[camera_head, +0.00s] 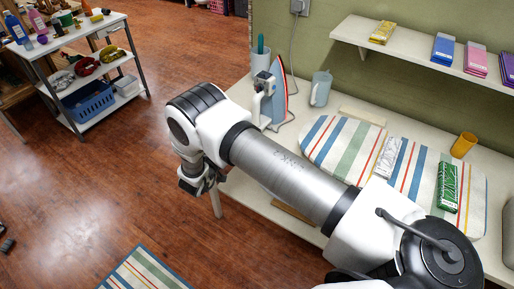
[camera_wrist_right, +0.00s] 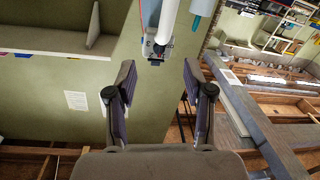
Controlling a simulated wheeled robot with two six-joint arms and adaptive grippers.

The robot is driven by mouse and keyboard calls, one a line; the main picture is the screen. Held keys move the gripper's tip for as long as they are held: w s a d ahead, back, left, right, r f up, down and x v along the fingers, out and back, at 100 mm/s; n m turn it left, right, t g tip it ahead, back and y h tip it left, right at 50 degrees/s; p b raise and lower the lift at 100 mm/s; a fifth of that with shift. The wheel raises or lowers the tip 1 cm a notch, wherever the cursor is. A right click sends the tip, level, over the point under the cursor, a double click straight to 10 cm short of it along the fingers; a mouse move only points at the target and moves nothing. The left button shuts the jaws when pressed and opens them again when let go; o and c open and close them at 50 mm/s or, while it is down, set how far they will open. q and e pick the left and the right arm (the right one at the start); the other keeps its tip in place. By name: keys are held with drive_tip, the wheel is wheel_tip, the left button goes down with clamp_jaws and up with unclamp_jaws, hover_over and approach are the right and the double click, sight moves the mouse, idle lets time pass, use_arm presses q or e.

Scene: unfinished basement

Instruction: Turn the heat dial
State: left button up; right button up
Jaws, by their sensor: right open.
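The iron (camera_head: 279,92) stands upright on the light table, with a pale blue and red edge and a white and grey body. In the right wrist view the iron (camera_wrist_right: 152,14) appears at the top edge, partly cut off, with a white bar and a small grey end. I cannot make out the heat dial for certain. My right gripper (camera_wrist_right: 159,66) is open and empty, its two fingers apart below the iron in that view. In the head view my right gripper (camera_head: 196,184) hangs left of the table, partly hidden by its arm. My left gripper is not in view.
A striped ironing pad (camera_head: 341,140) covers the table's right side, with a green packet (camera_head: 448,188) on it. A grey mug (camera_head: 320,89) stands right of the iron. A wall shelf (camera_head: 400,49) holds packets. A cart (camera_head: 100,82) stands at upper left; open floor lies between.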

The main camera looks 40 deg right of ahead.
drive_tip(key=s+a+f+n+g+y+b, duration=0.1)
drive_tip(key=s+f+n+y+b, duration=0.2)
drive_tip(key=s+f+n+y, duration=0.5)
drive_tip(key=s+f+y, duration=0.3)
drive_tip(key=s+f, duration=0.6)
drive_tip(key=shift+s+a+f+n, duration=0.25)
drive_tip(key=shift+f+n, duration=0.05)
drive_tip(key=shift+f, duration=0.1)
